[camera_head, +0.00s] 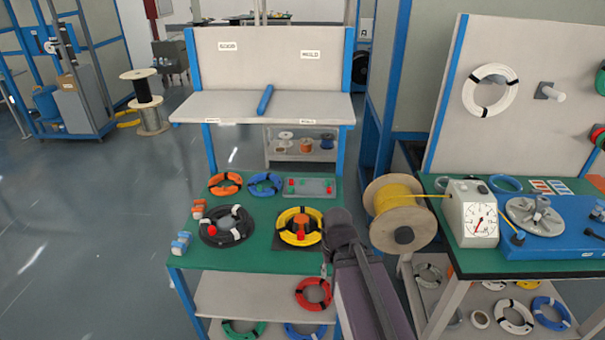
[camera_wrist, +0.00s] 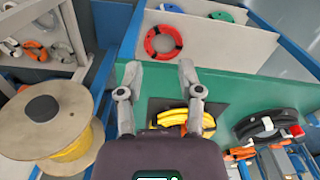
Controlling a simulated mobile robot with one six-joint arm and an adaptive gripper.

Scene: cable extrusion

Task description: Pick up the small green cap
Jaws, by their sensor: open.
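Small green and red pieces sit on a grey tray (camera_head: 309,194) at the back right of the green-topped table. They are too small to tell clearly which green piece is the cap. The tray does not show in the wrist view. My gripper (camera_head: 327,264) is over the table's front right edge, nearer than the yellow cable coil and well apart from the tray. In the wrist view my gripper (camera_wrist: 160,73) has its two fingers spread, with nothing between them, over the green tabletop beside the yellow coil (camera_wrist: 183,117).
A black coil with white bands (camera_head: 227,226), an orange coil (camera_head: 225,184) and a blue coil (camera_head: 265,184) lie on the green table (camera_head: 262,262). A large wooden spool of yellow cable (camera_head: 402,213) stands just right of my arm. A red coil (camera_head: 313,294) is on the shelf below.

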